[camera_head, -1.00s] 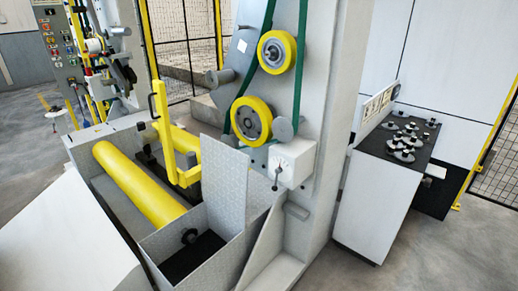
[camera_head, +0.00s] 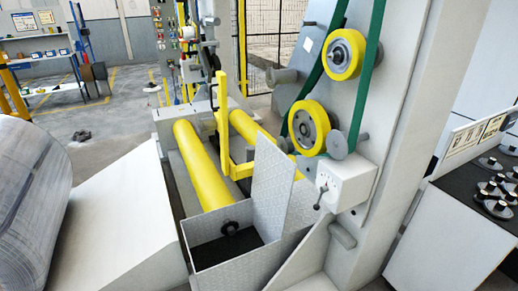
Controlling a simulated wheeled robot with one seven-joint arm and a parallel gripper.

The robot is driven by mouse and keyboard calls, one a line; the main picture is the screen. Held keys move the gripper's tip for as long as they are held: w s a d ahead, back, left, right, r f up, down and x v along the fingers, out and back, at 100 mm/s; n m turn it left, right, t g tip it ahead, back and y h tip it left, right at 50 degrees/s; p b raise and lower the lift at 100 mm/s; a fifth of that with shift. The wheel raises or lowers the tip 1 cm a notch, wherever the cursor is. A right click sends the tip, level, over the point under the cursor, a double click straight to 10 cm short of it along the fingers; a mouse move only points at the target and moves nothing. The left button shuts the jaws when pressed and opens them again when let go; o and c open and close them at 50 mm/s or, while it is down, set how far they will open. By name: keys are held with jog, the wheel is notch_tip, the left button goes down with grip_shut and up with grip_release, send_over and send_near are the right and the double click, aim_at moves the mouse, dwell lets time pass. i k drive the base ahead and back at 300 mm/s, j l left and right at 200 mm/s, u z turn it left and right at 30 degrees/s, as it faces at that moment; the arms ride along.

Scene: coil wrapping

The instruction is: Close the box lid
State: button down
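The box (camera_head: 228,262) is a grey metal-plate bin at the lower middle of the head view, at the near end of the yellow rollers. Its lid (camera_head: 274,185) is a flat grey textured panel that stands upright at the box's far right side. The lid is open, and the dark inside of the box (camera_head: 226,247) shows. My gripper is not in this view.
Yellow rollers (camera_head: 200,172) and an upright yellow bar (camera_head: 222,125) lie beyond the box. A machine column with yellow wheels (camera_head: 309,127) and a green belt rises at the right. A large wrapped coil (camera_head: 33,195) stands left. A cabinet with dark parts (camera_head: 490,190) stands far right.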

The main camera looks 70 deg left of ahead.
aim_at(274, 174)
jog(key=i+j+u, duration=0.1)
jog(key=u, duration=0.35)
jog(key=i+u, duration=0.25)
jog(key=u, duration=0.15)
jog(key=i+u, duration=0.2)
jog(key=u, duration=0.25)
jog(key=i+l+u, duration=0.15)
jog(key=u, duration=0.25)
jog(key=i+l+u, duration=0.15)
jog(key=u, duration=0.3)
jog(key=i+u, duration=0.2)
jog(key=u, duration=0.25)
jog(key=i+u, duration=0.2)
jog(key=u, duration=0.2)
jog(key=i+l+u, duration=0.15)
jog(key=u, duration=0.3)
